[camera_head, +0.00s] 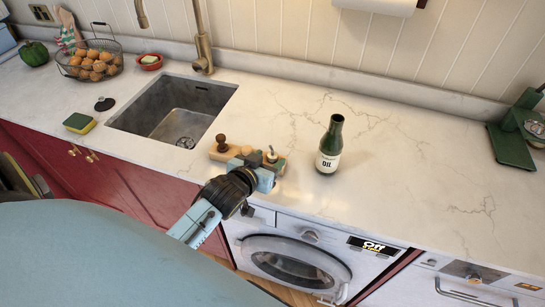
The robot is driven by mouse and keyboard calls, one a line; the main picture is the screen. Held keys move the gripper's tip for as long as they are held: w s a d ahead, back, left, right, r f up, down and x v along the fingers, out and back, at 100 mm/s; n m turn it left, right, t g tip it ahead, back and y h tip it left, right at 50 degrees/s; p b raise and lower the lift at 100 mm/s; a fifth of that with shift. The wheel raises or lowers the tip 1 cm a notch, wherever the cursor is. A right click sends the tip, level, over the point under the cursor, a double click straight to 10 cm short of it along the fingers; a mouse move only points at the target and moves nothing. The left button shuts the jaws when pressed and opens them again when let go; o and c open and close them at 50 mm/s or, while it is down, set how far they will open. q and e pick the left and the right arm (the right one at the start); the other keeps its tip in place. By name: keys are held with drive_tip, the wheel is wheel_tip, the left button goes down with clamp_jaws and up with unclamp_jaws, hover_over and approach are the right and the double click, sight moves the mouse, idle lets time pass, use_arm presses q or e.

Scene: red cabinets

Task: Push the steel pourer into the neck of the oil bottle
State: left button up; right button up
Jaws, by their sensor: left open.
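The green oil bottle (330,147) stands upright on the counter, with a pale label reading OIL and an open neck. The small steel pourer (271,152) sits at the right end of a wooden block (228,154), apart from the bottle. My left gripper (263,164) is open at the counter's front edge, right at the pourer and in front of it. The gripper hides part of the block and the pourer's lower part. I cannot tell whether the fingers touch the pourer. My right gripper is not in view.
A dark brown knob (221,141) stands on the block's left end. The sink (174,111) lies to the left, with a sponge (80,123) beyond it. A green stand (512,145) is at far right. The counter (420,165) right of the bottle is clear.

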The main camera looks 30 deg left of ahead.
sight(272, 154)
use_arm(q)
drive_tip(key=shift+a+x, duration=0.1)
drive_tip(key=shift+x, duration=1.4)
drive_tip(key=shift+a+x, duration=0.15)
drive_tip(key=shift+x, duration=1.4)
drive_tip(key=c, duration=1)
